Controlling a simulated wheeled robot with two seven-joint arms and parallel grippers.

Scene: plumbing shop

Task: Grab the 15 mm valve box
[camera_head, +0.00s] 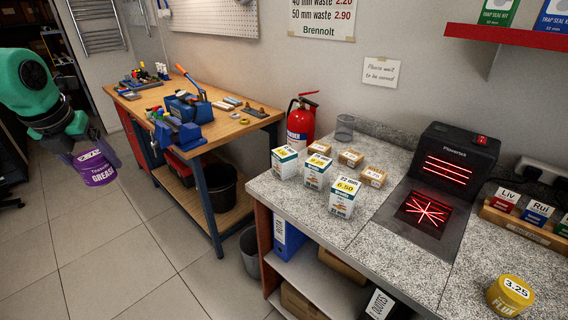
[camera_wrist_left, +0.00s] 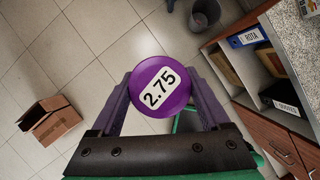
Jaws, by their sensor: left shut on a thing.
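Three white valve boxes with green and yellow markings stand on the speckled counter in the head view: a left one (camera_head: 285,162), a middle one (camera_head: 316,172) and a front one (camera_head: 343,198). The front one's price reads 6.50 and its lower print seems to say 22 mm. The size print on the others is too small to read surely. My left gripper (camera_head: 90,155) is shut on a purple grease tub (camera_head: 99,171), far left of the boxes and over the floor. The tub's lid, marked 2.75, fills the middle of the left wrist view (camera_wrist_left: 160,87). My right gripper is out of view.
Small brown boxes (camera_head: 351,157) stand behind the valve boxes. A scanner (camera_head: 448,170) with red beams and a yellow flux tub (camera_head: 509,295) are to their right. A workbench (camera_head: 190,115) with tools stands between my left gripper and the counter. A cardboard box (camera_wrist_left: 50,119) lies on the floor.

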